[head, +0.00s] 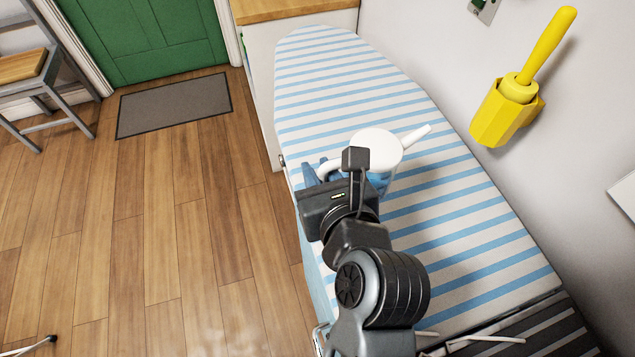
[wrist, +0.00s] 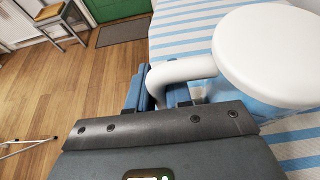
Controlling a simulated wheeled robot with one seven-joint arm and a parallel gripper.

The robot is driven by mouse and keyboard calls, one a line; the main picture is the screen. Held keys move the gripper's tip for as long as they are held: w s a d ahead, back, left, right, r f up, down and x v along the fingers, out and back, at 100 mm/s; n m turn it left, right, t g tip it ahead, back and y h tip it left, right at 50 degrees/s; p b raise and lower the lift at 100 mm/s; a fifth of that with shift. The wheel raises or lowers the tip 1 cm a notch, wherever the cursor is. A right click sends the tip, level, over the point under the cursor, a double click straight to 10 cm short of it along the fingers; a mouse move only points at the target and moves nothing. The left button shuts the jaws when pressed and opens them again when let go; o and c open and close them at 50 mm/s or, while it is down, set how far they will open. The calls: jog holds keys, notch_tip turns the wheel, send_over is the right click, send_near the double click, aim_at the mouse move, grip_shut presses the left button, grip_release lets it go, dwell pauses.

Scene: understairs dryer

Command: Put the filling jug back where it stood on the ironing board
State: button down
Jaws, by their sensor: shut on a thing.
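The filling jug (head: 377,142) has a white top, a pale blue body, a spout pointing right and a white handle on its left. It is at the middle of the striped ironing board (head: 325,75). My gripper (head: 318,172) is shut on the jug's handle from the left. In the wrist view the white handle (wrist: 184,70) runs between my blue fingers (wrist: 155,90), and the jug's white top (wrist: 270,55) fills the upper right. The jug looks upright. My arm hides its base, so I cannot tell whether it touches the board.
A yellow brush-like tool (head: 515,95) is on the wall at the right. A dark striped part (head: 540,330) lies at the board's near end. A chair (head: 40,75), a grey mat (head: 173,105) and a green door (head: 145,40) are at the left. The wooden floor (head: 170,230) is largely clear.

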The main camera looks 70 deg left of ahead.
jog(key=shift+s+a+f, duration=0.1)
jog(key=shift+a+f, duration=0.25)
jog(key=shift+f, duration=1.85)
jog(key=shift+f, duration=0.1)
jog(key=c, duration=1)
grip_release()
jog(key=shift+c, duration=0.2)
jog(key=shift+d+r, duration=0.2)
jog(key=shift+d, duration=0.1)
jog(key=v, duration=1.1)
jog(key=shift+d, duration=0.2)
